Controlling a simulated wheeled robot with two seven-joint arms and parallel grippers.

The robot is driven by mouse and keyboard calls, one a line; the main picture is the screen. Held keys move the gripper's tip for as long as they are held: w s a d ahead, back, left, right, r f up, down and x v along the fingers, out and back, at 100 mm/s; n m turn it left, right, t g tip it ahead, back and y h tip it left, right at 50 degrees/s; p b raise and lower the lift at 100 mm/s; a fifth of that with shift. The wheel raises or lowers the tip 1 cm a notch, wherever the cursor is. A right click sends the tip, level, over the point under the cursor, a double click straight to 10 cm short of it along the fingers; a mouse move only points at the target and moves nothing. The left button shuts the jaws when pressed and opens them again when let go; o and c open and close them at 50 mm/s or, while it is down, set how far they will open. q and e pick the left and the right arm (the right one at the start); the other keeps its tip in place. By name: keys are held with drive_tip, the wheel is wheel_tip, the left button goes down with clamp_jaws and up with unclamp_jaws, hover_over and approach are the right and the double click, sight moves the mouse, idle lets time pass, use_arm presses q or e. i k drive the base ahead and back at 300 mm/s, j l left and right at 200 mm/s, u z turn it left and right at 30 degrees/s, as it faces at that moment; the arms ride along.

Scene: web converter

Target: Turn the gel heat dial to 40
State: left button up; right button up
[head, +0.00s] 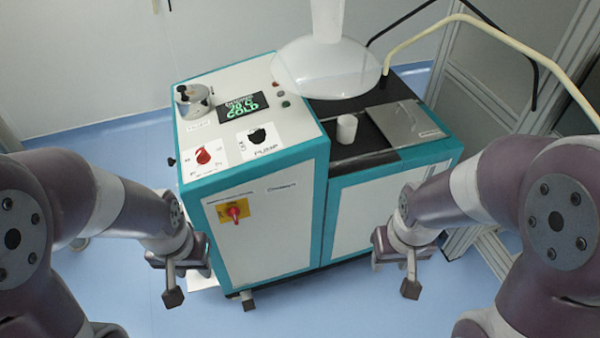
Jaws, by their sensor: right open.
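The red dial (204,156) sits on a white scale plate on the sloped top left of the teal and white machine (265,230). Its scale is too small to read, so I cannot tell its setting. My right gripper (393,276) is open and empty before the machine's right front.
A black knob labelled PUMP (257,136) is right of the red dial. A metal pot (193,101) stands behind it. A red and yellow switch (234,210) is on the front panel. A white cup (346,129), metal lid (405,124) and clear vessel (327,66) occupy the right top.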

sight(202, 156)
drive_tip(key=i+j+z, duration=0.2)
drive_tip(key=j, duration=0.25)
drive_tip(key=i+j+z, duration=0.2)
drive_tip(key=j, duration=0.25)
drive_tip(key=j+z, duration=0.2)
drive_tip(key=j, duration=0.25)
